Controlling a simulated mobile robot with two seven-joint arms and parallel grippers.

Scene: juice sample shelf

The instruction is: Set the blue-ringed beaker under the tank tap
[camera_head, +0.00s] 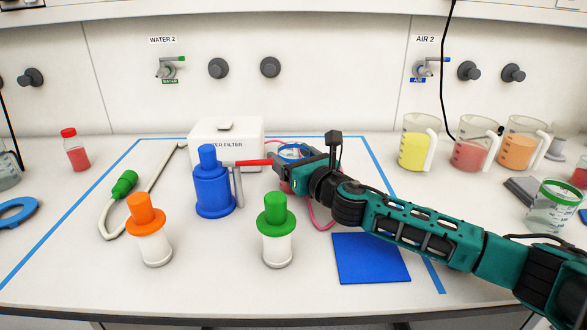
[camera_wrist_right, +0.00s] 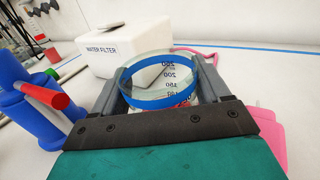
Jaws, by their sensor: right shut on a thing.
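The blue-ringed beaker (camera_wrist_right: 165,97) is clear, with a blue band and dark volume marks. In the right wrist view it sits between the two fingers of my right gripper (camera_wrist_right: 160,75), which is shut on it. In the head view the right gripper (camera_head: 290,162) partly hides the beaker (camera_head: 291,150), in front of the white water filter box's right side. A blue tank-like vessel (camera_head: 212,188) with a red handle stands left of the gripper; its red end (camera_wrist_right: 45,96) shows in the right wrist view. I cannot make out a tap outlet. My left gripper is not in view.
The white water filter box (camera_head: 226,128) stands behind. An orange-capped bottle (camera_head: 152,245) and a green-capped bottle (camera_head: 278,246) stand in front. A blue mat (camera_head: 371,260) lies front right. Several juice beakers and a green-ringed beaker (camera_head: 551,215) stand at right. A pink hose runs near the gripper.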

